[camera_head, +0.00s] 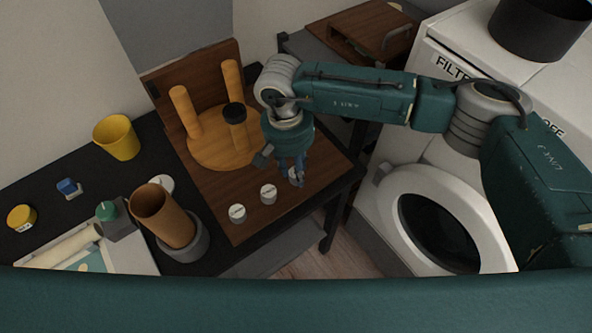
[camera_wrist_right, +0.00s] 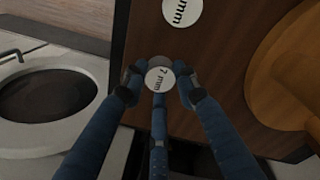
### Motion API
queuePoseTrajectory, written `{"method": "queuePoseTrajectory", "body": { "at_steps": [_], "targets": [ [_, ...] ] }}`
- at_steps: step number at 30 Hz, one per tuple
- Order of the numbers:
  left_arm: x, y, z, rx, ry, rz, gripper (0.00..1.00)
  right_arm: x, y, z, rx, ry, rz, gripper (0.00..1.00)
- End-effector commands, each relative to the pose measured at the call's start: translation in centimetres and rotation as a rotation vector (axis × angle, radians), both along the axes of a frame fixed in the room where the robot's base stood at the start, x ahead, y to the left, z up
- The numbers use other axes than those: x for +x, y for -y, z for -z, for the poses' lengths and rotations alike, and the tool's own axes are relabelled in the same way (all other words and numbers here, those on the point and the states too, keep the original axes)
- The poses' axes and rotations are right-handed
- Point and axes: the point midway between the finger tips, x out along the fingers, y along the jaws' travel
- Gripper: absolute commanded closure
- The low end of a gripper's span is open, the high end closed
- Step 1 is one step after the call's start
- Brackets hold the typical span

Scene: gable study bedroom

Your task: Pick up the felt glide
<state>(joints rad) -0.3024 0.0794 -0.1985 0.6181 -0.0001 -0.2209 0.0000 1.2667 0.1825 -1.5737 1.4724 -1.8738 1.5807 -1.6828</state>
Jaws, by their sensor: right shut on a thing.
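My right gripper (camera_head: 297,179) is low over the brown wooden board (camera_head: 240,231), near its right edge. Its fingers are shut on a felt glide (camera_wrist_right: 159,79), a small round grey piece with a white top reading "7 mm". In the head view the fingers partly cover this glide. Two similar glides stand on the board to its left: a middle one (camera_head: 268,194) and a front-left one (camera_head: 237,213). Another white-topped glide (camera_wrist_right: 182,11) shows at the top of the wrist view. Whether the held glide touches the board I cannot tell. My left gripper is not in view.
An upturned wooden stool (camera_head: 215,150) with legs up, one black-capped, stands behind the glides. A brown cup (camera_head: 163,215) in a grey holder and a yellow cup (camera_head: 117,138) are left. A white washing machine (camera_head: 415,165) stands right, past the table edge.

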Motion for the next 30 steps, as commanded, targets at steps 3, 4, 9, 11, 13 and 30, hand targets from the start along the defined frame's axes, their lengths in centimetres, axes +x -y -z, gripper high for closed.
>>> {"method": "queuePoseTrajectory", "body": {
  "at_steps": [3, 4, 9, 11, 13, 30],
  "targets": [
    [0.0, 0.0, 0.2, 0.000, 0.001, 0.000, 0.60, 0.1, 0.0, -0.5, 0.001, 0.001, 0.000, 0.89],
    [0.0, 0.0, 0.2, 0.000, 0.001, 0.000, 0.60, 0.1, 0.0, -0.8, 0.002, 0.002, 0.000, 0.89],
    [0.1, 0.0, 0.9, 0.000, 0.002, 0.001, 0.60, 0.2, 0.0, -3.2, 0.002, 0.006, -0.001, 0.89],
    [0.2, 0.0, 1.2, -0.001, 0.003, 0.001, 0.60, 0.2, -0.1, -4.5, 0.002, 0.006, -0.001, 0.89],
    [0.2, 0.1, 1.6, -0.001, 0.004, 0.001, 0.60, 0.2, -0.1, -6.4, 0.003, 0.008, -0.002, 0.89],
    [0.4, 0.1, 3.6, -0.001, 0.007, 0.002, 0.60, 0.0, -0.1, -19.2, 0.001, 0.002, -0.001, 0.89]
  ]
}}
